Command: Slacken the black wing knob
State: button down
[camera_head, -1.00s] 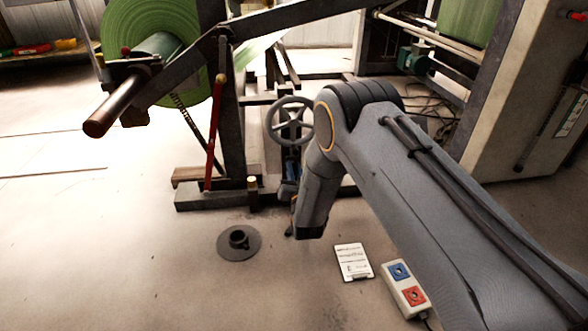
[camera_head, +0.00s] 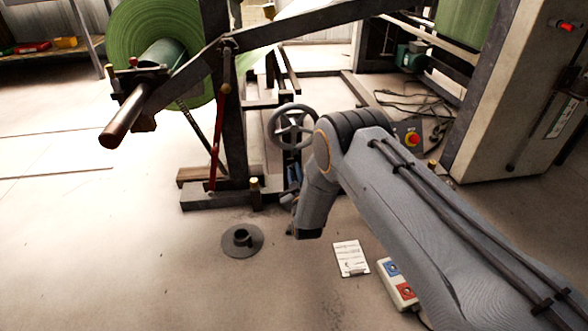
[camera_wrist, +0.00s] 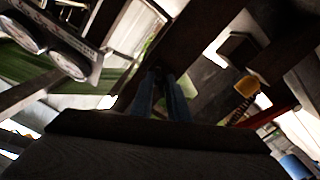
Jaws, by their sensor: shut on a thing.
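My gripper (camera_wrist: 160,82) shows in the wrist view as two blue fingers close together, pointing at the dark metal of the machine. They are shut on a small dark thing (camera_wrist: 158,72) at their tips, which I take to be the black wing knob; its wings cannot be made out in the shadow. In the head view my gripper (camera_head: 291,190) is mostly hidden behind my own wrist, low by the machine stand below the grey handwheel (camera_head: 293,126). The knob cannot be seen there.
A green roll (camera_head: 140,45) sits on the machine at the left. A black flanged disc (camera_head: 242,241), a white clipboard sheet (camera_head: 350,258) and a button box (camera_head: 397,283) lie on the floor. A red stop button (camera_head: 412,139) stands behind my arm. Floor at left is clear.

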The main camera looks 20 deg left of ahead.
jog(key=n+p, duration=0.1)
jog(key=n, duration=0.2)
jog(key=shift+n, duration=0.4)
jog(key=n+p, duration=0.1)
jog(key=n, duration=0.6)
jog(key=n+p, duration=0.1)
jog(key=n, duration=0.7)
jog(key=n+p, duration=0.2)
jog(key=n, duration=0.6)
jog(key=shift+f, duration=0.3)
jog(key=shift+n, duration=0.4)
jog(key=c, duration=1.7)
grip_release()
jog(key=shift+d, duration=0.1)
